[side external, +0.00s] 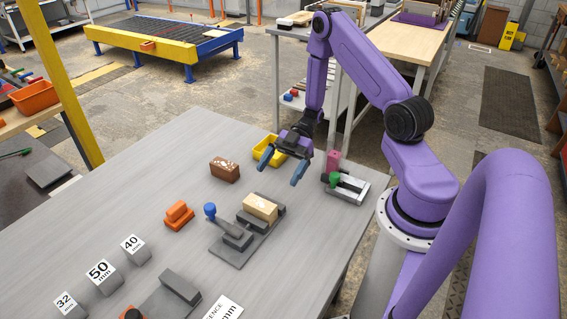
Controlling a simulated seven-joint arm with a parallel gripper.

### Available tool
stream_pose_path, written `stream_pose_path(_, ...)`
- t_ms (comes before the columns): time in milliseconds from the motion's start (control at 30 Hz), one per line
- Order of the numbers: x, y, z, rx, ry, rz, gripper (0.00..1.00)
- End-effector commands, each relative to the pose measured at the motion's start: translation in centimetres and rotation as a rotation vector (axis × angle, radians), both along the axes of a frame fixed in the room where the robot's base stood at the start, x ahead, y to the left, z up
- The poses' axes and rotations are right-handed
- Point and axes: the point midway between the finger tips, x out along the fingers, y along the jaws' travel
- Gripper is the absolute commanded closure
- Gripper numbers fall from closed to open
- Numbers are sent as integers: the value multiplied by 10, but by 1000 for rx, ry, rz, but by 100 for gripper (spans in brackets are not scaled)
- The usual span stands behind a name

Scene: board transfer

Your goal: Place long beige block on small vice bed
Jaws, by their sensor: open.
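A beige block (260,207) lies on a dark grey vice (232,243) that has a blue-knobbed handle, near the middle of the table. A smaller, lighter vice (352,190) with a green knob stands at the table's right edge, and its bed is partly hidden by its own parts. Which of the two is the small vice bed is not marked, but the green-knobbed one looks smaller. My gripper (281,168) is open and empty, with blue-grey fingertips pointing down above the table, behind the beige block and apart from it.
A yellow bin (266,153) stands close behind my gripper. A speckled brown block (224,170) and an orange piece (179,215) lie to the left. A magenta block (333,160) stands by the green-knobbed vice. Size-marked blocks (101,274) line the front left.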

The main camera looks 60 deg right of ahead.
Motion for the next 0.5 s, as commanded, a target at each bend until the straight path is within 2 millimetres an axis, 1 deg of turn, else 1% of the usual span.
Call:
stream_pose_path(33,1,-6,3,0,-2,-2,0)
stream_pose_path(100,1,-13,5,1,-2,-1,0)
stream_pose_path(200,1,-17,8,-3,-2,-1,0)
stream_pose_path(267,4,-17,8,-21,-10,-3,0)
stream_pose_path(367,22,-7,9,-110,-52,-23,0)
stream_pose_path(467,52,11,14,-265,-126,-74,0)
stream_pose_path(500,65,19,19,-334,-161,-104,0)
